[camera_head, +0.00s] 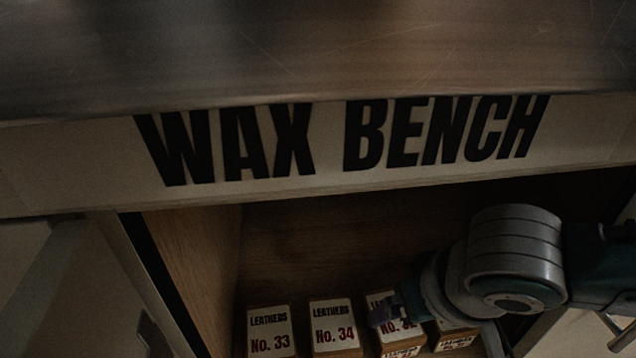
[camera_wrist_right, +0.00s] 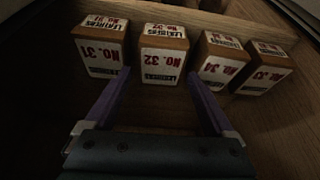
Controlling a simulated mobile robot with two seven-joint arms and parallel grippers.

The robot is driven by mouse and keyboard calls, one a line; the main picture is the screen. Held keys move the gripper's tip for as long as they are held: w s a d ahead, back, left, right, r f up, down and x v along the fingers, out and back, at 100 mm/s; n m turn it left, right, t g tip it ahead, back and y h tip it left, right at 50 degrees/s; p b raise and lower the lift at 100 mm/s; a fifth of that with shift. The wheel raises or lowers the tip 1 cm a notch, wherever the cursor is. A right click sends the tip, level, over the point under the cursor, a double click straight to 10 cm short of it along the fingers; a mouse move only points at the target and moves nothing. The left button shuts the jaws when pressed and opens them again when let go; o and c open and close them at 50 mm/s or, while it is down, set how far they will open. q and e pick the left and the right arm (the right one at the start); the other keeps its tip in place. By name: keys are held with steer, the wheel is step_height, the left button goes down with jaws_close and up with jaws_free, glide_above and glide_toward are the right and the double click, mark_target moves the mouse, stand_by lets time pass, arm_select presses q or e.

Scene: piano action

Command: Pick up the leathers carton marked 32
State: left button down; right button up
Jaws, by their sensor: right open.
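The leathers carton marked 32 (camera_wrist_right: 163,53) is a tan box with a white label and red number, standing in a row in the right wrist view, where the labels read upside down. In the head view the same carton (camera_head: 383,299) is partly hidden by my right gripper (camera_head: 388,312). My right gripper (camera_wrist_right: 158,73) is open, its two purple fingers pointing at carton 32, one toward each side of it. Nothing is held. I cannot tell whether the fingertips touch the carton. My left gripper is not in view.
Carton 31 (camera_wrist_right: 100,47) stands close on one side of carton 32, carton 34 (camera_wrist_right: 218,60) on the other, and carton 33 (camera_wrist_right: 262,68) beyond. They sit in a wooden compartment under the wax bench (camera_head: 340,150), whose front edge hangs above. A wooden side wall (camera_head: 190,260) bounds the left.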

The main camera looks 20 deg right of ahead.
mark_target(396, 320)
steer(key=b+x, duration=0.2)
steer(key=x, duration=0.1)
steer(key=b+x, duration=0.2)
steer(key=shift+s+a+f, duration=0.15)
steer(key=shift+s, duration=0.2)
steer(key=shift+w+f, duration=0.25)
steer(key=shift+f, duration=0.15)
steer(key=shift+r, duration=0.1)
steer(key=shift+c, duration=0.4)
steer(key=c, duration=1)
steer(key=shift+o, duration=0.2)
steer(key=shift+r, duration=0.1)
